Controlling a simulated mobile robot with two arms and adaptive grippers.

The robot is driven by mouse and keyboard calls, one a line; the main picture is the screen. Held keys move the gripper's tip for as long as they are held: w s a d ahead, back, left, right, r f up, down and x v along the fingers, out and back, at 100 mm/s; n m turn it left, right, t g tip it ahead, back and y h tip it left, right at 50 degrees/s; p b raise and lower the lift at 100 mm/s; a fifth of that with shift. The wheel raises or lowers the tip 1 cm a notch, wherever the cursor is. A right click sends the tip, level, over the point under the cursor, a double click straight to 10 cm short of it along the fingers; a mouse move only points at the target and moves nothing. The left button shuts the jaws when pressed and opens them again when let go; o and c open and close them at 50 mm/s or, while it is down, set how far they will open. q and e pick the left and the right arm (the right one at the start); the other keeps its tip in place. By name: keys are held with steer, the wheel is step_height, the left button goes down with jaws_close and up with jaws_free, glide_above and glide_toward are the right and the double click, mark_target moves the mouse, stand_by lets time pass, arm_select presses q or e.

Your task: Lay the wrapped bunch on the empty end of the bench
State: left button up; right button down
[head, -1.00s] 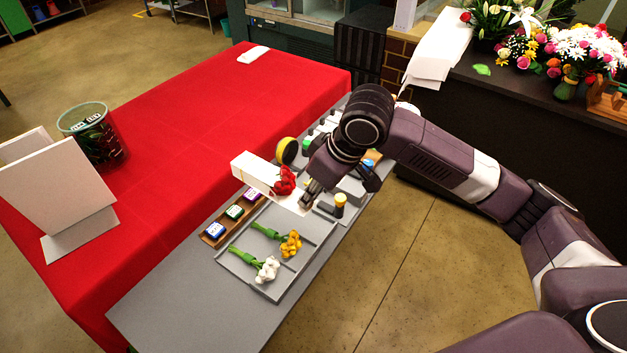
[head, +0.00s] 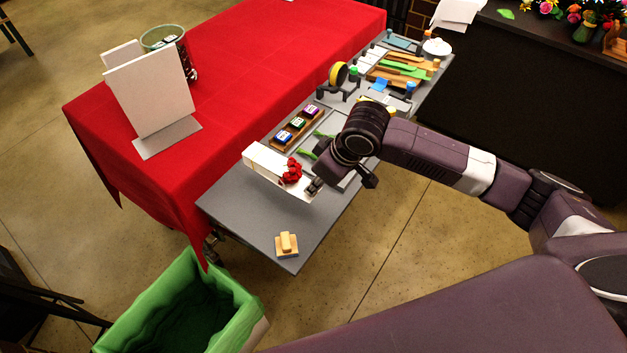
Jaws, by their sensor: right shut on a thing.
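The wrapped bunch (head: 262,167) is a white paper wrap with red flowers (head: 292,171) at its right end. My right gripper (head: 314,187) is shut on it at the flower end. The bunch is over the grey bench (head: 235,206), near the bare stretch at its near end. I cannot tell whether the wrap touches the bench top. My left gripper is not in view.
A yellow block on a small base (head: 286,245) sits near the bench's front corner. Labelled blocks in a wooden rack (head: 298,126) and a tray lie behind the bunch. A green-lined bin (head: 171,297) stands below. The red-covered table (head: 235,75) runs alongside.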

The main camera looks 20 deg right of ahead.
mark_target(315, 195)
step_height(315, 195, down, 2)
steer(key=shift+w+d+b, duration=0.1)
steer(key=shift+d+b, duration=0.05)
steer(key=shift+b, duration=0.85)
step_height(315, 195, down, 3)
steer(key=b, duration=0.4)
steer(key=shift+f, duration=0.4)
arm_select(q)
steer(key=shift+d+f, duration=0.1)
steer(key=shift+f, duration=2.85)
arm_select(e)
steer(key=shift+f, duration=1.05)
arm_select(q)
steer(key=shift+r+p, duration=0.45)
steer(key=shift+p, duration=0.2)
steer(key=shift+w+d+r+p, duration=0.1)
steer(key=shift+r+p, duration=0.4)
arm_select(e)
steer(key=shift+f, duration=0.15)
steer(key=c, duration=1.9)
jaws_free()
